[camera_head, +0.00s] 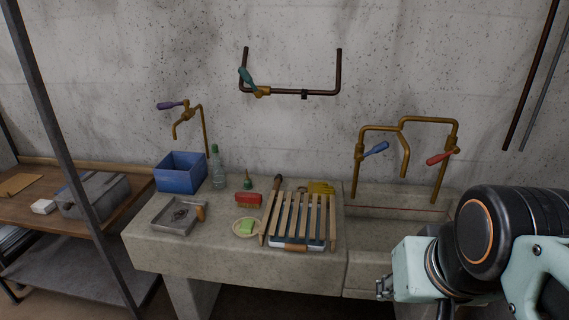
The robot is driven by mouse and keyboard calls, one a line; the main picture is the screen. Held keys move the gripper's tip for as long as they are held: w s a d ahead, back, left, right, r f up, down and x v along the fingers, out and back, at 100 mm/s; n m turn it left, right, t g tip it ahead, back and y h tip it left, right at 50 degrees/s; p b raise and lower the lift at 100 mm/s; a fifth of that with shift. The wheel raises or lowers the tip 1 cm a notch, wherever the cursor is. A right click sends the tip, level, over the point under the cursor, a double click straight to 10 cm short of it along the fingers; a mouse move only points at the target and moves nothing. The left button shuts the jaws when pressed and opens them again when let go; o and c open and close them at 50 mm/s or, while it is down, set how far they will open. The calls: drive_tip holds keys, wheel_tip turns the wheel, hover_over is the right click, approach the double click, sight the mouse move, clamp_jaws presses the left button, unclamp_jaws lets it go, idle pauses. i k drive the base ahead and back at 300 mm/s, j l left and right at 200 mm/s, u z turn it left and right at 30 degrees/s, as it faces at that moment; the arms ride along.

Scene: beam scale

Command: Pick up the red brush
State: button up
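The red brush (248,198) lies on the concrete counter (165,248), just left of the wooden slatted rack. It is small in the head view, and its bristles are hard to make out. My arm fills the lower right of the view. My gripper (384,288) shows only partly at the left end of the pale arm link, low in front of the sink. It is well to the right of the brush and apart from it. Its fingers are too small and dark to tell whether they are open or shut.
Around the brush are the slatted rack (270,222), a green-handled item (247,183), a glass bottle (217,170), a blue box (181,175), a dish with green soap (246,227) and a metal tray (172,217). Brass taps (406,150) rise above the sink. A dark post stands left.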

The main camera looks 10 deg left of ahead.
sight(248, 200)
drive_tip(key=i+j+u, duration=0.1)
drive_tip(key=i+j, duration=0.15)
drive_tip(key=i, duration=0.15)
drive_tip(key=i+j, duration=0.2)
drive_tip(key=i, duration=0.2)
drive_tip(key=j+u, duration=0.05)
